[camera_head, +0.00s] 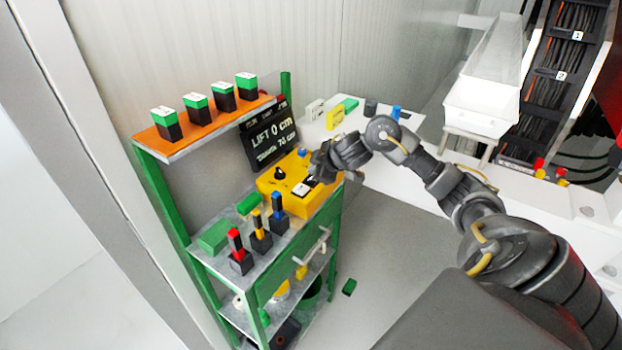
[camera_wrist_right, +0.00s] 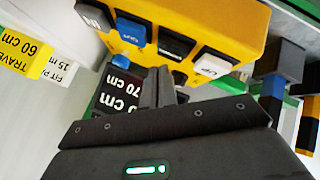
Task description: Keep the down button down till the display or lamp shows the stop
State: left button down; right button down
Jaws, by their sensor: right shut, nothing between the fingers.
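The yellow control box (camera_head: 268,184) stands on the green shelf unit; its face also shows in the right wrist view (camera_wrist_right: 240,25). There it has a white key marked UP (camera_wrist_right: 212,65), a black part, a blue part (camera_wrist_right: 130,30) and a white label (camera_wrist_right: 95,15) cut by the edge. I cannot tell for sure which part is the down button. The dark display (camera_head: 268,138) reads LIFT 0 CM, with a smaller line ending in 70 cm. My right gripper (camera_wrist_right: 158,82) is shut and empty beside the box; contact with a button is not clear. My left gripper is out of view.
Three switch-like blocks with red, yellow and blue tops (camera_head: 258,232) stand left of the box. Green-and-black blocks stand on the orange upper shelf (camera_head: 205,128). A white table (camera_head: 372,125) with small blocks lies behind my right arm. A yellow sign (camera_wrist_right: 25,50) reads TRAVEL 60 cm.

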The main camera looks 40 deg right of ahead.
jog(key=shift+f, duration=0.15)
dwell(0.6)
jog(key=shift+f, duration=0.3)
jog(key=shift+f+b, duration=0.35)
jog(key=shift+f, duration=0.2)
dwell(0.7)
jog(key=shift+r, duration=0.15)
dwell(2.7)
jog(key=shift+r+p, duration=0.85)
jog(key=shift+p, duration=0.35)
notch_tip(320, 180, up, 5)
jog(key=p, duration=0.5)
jog(key=shift+p, duration=0.4)
